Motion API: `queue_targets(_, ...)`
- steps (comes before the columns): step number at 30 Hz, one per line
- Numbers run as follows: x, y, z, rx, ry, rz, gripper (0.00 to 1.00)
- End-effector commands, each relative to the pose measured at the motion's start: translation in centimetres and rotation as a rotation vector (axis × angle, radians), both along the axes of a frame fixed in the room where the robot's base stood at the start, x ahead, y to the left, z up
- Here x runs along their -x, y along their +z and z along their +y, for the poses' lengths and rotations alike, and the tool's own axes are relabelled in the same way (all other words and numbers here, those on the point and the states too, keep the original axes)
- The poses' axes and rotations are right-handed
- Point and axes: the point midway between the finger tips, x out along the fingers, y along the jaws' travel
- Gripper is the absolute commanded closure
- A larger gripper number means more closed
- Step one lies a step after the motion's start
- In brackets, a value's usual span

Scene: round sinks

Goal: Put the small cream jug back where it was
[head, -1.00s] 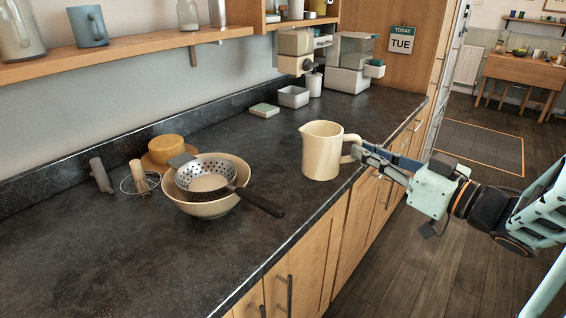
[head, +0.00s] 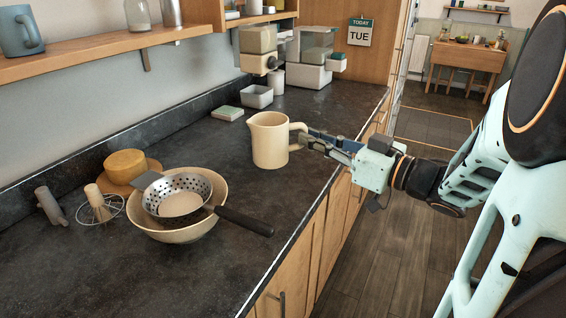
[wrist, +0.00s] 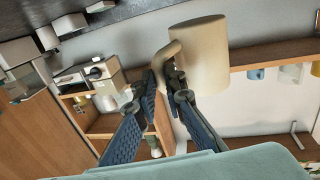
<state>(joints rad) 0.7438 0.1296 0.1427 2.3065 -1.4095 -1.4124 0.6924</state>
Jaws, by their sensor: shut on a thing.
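The cream jug (head: 269,140) is upright over the dark counter, near its front edge, with its spout to the left and its handle to the right. My gripper (head: 303,137) reaches in from the right and is shut on the handle. In the wrist view, the jug (wrist: 205,58) fills the upper middle, and my gripper's fingertips (wrist: 165,78) close around its handle. The jug's base shows against the wall there, so it seems raised a little above the counter; the exact gap is hard to tell.
A cream bowl (head: 219,205) holding a dark-handled strainer (head: 181,203) stands nearer. A green-topped block (head: 227,113), grey bin (head: 257,96) and coffee machines (head: 312,58) stand behind. Counter between is clear.

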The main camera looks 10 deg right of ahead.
Motion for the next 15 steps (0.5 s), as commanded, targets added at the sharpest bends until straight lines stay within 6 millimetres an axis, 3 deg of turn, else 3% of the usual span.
queue_targets(9,-7.2,-3.8,0.2,-0.003,0.002,0.001,1.00)
queue_targets(15,-9.7,-6.9,0.2,-0.002,0.001,0.001,1.00)
